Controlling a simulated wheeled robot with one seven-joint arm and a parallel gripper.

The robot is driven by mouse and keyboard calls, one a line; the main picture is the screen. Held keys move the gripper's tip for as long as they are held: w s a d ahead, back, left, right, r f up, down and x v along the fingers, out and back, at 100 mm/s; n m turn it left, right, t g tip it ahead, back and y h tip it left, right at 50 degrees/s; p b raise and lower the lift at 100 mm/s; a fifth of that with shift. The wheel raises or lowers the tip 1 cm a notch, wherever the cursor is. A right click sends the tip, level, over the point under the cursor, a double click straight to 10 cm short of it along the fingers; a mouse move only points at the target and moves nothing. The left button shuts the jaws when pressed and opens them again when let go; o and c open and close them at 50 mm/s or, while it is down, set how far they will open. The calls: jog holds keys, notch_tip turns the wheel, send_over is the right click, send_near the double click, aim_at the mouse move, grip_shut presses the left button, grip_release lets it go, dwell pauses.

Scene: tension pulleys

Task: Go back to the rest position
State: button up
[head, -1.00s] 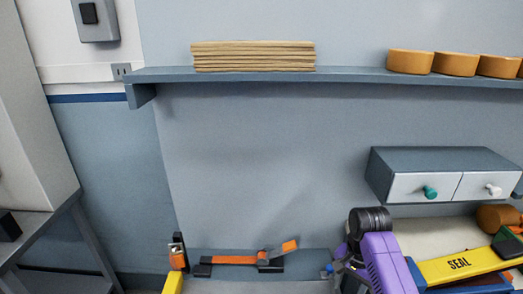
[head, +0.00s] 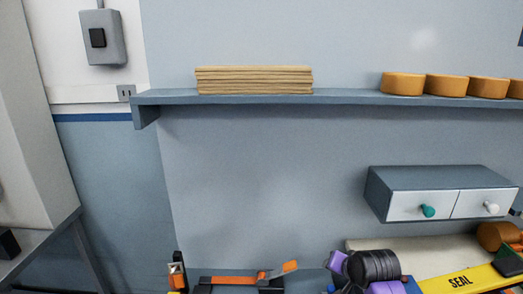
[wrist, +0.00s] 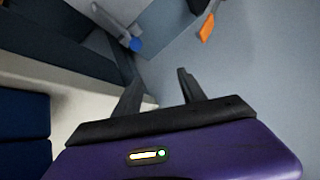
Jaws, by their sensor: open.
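My gripper (wrist: 158,92) shows in the wrist view with its two dark fingers apart and nothing between them. In the head view my purple and black arm is at the bottom, right of centre, and its fingers are hard to make out there. An orange and black tensioner part (head: 238,280) lies at the bottom of the head view, left of my arm. An orange piece (wrist: 207,28) and a blue-tipped grey part (wrist: 134,42) show beyond the fingers in the wrist view, apart from them.
A yellow SEAL bar (head: 462,280) lies to the right of my arm. A two-drawer cabinet (head: 440,192) hangs above it. A shelf (head: 345,97) holds stacked boards (head: 253,80) and several orange discs (head: 403,83). The wall space left of the cabinet is clear.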

jog(key=s+r+n+t, duration=0.1)
jog(key=s+r+t, duration=0.1)
jog(key=s, duration=1.6)
jog(key=s+a+r+n+t, duration=0.1)
jog(key=s+r+n+t, duration=0.1)
jog(key=s, duration=1.5)
jog(key=s+a+r+n+t, duration=0.1)
jog(key=s+r, duration=0.3)
jog(key=s, duration=1.4)
jog(key=shift+s+n+t, duration=0.3)
jog(key=shift+n+t, duration=0.4)
jog(key=shift+t, duration=0.2)
